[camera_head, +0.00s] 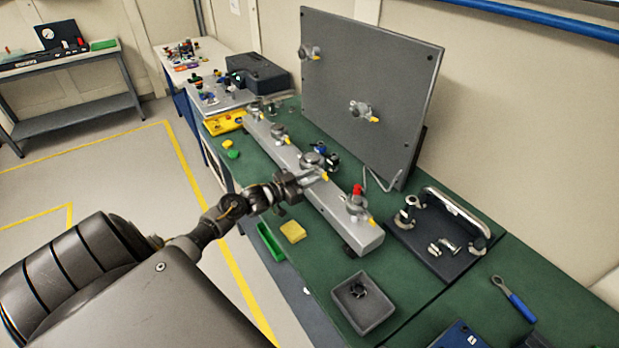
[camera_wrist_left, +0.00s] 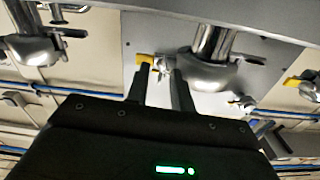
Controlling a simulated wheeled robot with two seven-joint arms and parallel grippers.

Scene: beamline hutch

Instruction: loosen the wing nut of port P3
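A long silver manifold bar (camera_head: 340,226) lies on the green bench with several clamped ports along it. My left gripper (camera_head: 312,180) is at one port clamp (camera_head: 311,160) near the middle of the bar, by its yellow-tipped wing nut (camera_head: 324,176). In the left wrist view my left gripper's two fingers (camera_wrist_left: 162,80) stand apart, with the wing nut (camera_wrist_left: 160,64) between or just beyond their tips. Its yellow wing (camera_wrist_left: 145,58) is by the left fingertip; contact cannot be told. The clamp (camera_wrist_left: 209,70) is right of the fingers. Port labels are not readable. My right gripper is not in view.
A red-topped port (camera_head: 357,202) is nearer on the bar. A grey upright panel (camera_head: 375,75) with two clamps stands behind. A grey tray (camera_head: 365,318), a yellow block (camera_head: 293,231), a dark handled fixture (camera_head: 440,250) and a blue-handled wrench (camera_head: 515,300) lie on the bench.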

